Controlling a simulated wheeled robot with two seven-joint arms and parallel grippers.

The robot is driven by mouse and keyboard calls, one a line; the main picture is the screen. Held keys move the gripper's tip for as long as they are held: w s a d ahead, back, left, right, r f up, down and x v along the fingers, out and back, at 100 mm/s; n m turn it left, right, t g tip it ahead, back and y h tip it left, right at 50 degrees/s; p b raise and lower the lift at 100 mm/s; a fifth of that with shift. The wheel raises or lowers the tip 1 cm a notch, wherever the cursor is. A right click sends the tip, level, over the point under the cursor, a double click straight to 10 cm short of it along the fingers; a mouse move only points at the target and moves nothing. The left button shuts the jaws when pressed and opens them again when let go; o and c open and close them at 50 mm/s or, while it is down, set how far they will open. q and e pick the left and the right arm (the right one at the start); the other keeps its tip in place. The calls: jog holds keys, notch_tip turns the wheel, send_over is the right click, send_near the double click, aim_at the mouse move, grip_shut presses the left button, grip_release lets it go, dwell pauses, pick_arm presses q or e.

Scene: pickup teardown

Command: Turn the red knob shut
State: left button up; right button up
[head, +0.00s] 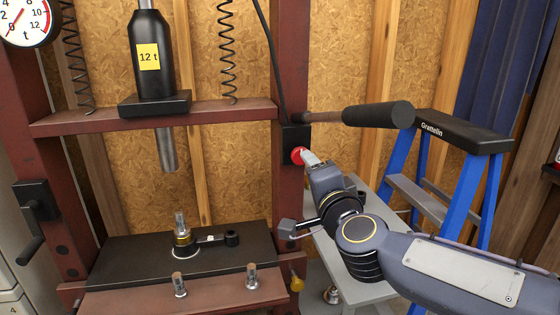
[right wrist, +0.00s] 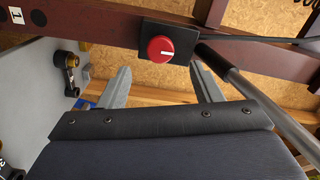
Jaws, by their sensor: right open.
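The red knob (head: 297,155) is on a black block (head: 290,138) on the right upright of the press frame. In the right wrist view the round knob (right wrist: 160,48) faces me, with a white mark pointing right on its face. My right gripper (head: 306,156) is close to the knob and covers part of it in the head view. In the right wrist view its two fingers (right wrist: 161,68) are spread and empty, with the knob lying just past the gap between their tips. I cannot tell whether they touch it. My left gripper is not in view.
A pump handle with a dark grip (head: 380,115) sticks out right above my right gripper. A blue stepladder (head: 470,205) stands at the right. A grey bench (head: 355,270) is below my arm. The press bed (head: 130,255) holds metal parts at the left.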

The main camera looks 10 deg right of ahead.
jog(key=s+d+f+n+g+y+p, duration=0.1)
jog(key=s+f+n+g+p, duration=0.3)
jog(key=s, duration=0.9)
jog(key=s+d+f+n+g+y+p, duration=0.2)
jog(key=s+f+n+g, duration=0.6)
jog(key=s+f, duration=0.4)
jog(key=s+p, duration=0.1)
jog(key=s, duration=0.1)
jog(key=shift+s+d+f+n+p, duration=0.2)
jog(key=shift+s+d+n+p, duration=0.1)
jog(key=shift+n+p, duration=0.1)
